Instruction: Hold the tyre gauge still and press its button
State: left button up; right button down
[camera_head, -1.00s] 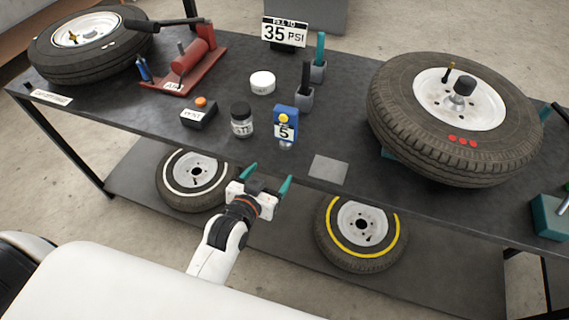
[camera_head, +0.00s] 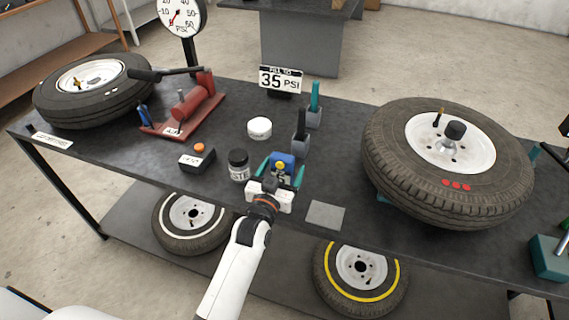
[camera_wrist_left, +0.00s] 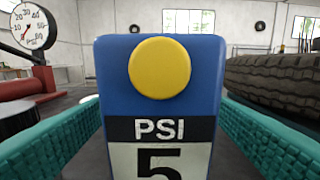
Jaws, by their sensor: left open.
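The tyre gauge (camera_head: 284,161) is a small blue block with a yellow button on its upper face. In the wrist view a gap shows between each finger and the gauge's sides. The gauge's lower part is hidden by the gripper in the head view. My right gripper is not in view.
A dark jar (camera_head: 238,166) stands just left of the gauge. A flat grey plate (camera_head: 325,215) lies to the right. A large tyre (camera_head: 450,205) fills the table's right side.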

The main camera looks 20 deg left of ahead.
pick_arm(q)
jog(key=shift+w, duration=1.05)
jog(key=c, duration=1.3)
dwell(1.6)
